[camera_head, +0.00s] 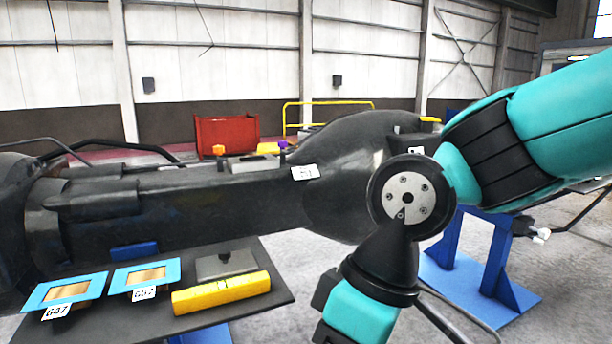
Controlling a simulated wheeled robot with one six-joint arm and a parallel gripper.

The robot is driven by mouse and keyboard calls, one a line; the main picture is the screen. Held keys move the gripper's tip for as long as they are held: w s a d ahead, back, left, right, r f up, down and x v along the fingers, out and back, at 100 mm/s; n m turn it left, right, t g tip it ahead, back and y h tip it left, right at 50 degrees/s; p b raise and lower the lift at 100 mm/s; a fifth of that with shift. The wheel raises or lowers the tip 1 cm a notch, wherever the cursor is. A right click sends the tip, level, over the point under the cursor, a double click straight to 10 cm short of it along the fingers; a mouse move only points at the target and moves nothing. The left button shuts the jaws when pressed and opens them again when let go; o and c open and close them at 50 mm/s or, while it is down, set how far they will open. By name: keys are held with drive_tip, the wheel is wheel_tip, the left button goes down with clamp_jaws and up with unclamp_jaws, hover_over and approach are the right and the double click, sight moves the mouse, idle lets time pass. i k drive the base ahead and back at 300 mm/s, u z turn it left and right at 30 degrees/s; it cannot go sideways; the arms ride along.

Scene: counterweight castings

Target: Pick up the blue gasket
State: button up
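Two light-blue square frames that look like gaskets lie side by side on a dark tabletop at the lower left. The left blue gasket (39,294) has a tan centre and a white tag reading G47. The right blue gasket (122,279) also has a tan centre and a white tag that seems to read G52. The tags hang at their front edges. My teal and black arm crosses the right side and runs out of the bottom of the picture. My gripper is not in view.
A yellow bar (221,293), a grey block (226,265) and a dark-blue piece (134,251) share the dark table (262,305). A large black casting (200,205) overhangs the table's back. A blue stand (487,268) stands at right. A red bin (227,132) is behind.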

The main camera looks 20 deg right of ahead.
sight(144, 291)
drive_tip(key=k, duration=1.3)
drive_tip(key=u, duration=0.75)
drive_tip(key=i, duration=1.15)
drive_tip(key=z, duration=0.25)
